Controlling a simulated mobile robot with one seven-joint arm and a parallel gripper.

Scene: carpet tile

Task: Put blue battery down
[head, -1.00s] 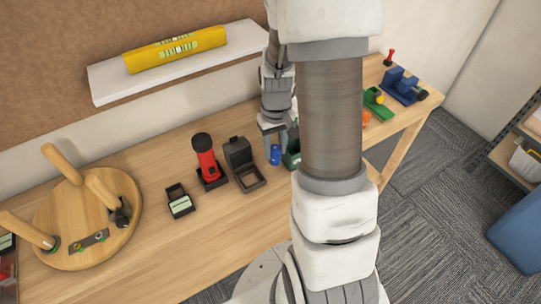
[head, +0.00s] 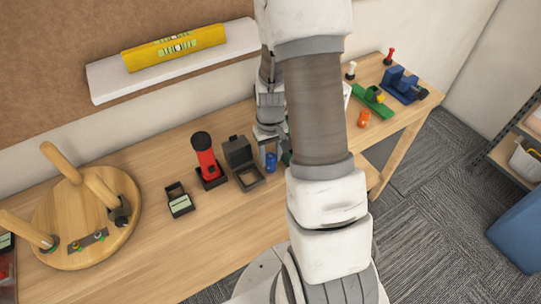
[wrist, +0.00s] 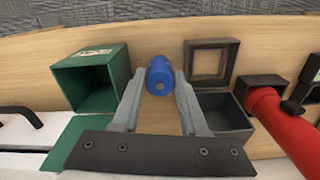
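The blue battery (head: 271,162) is at the fingertips of my gripper (head: 270,152), just over or on the wooden workbench, right of the black open box. In the wrist view the battery (wrist: 160,74) sits between the two grey fingers of my gripper (wrist: 160,78), which appear to touch its sides. Whether its lower end touches the bench is hard to tell. In the wrist view it is between an open green box (wrist: 92,78) and the open black box (wrist: 222,108). My arm hides most of the green box in the head view.
A red flashlight (head: 205,160) stands left of the black box, with a small black case (head: 179,200) beyond. A round wooden stool (head: 85,225) lies at left. A green tool (head: 372,102), orange item (head: 363,120) and blue tool (head: 402,85) are at right. Bare wood lies in front.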

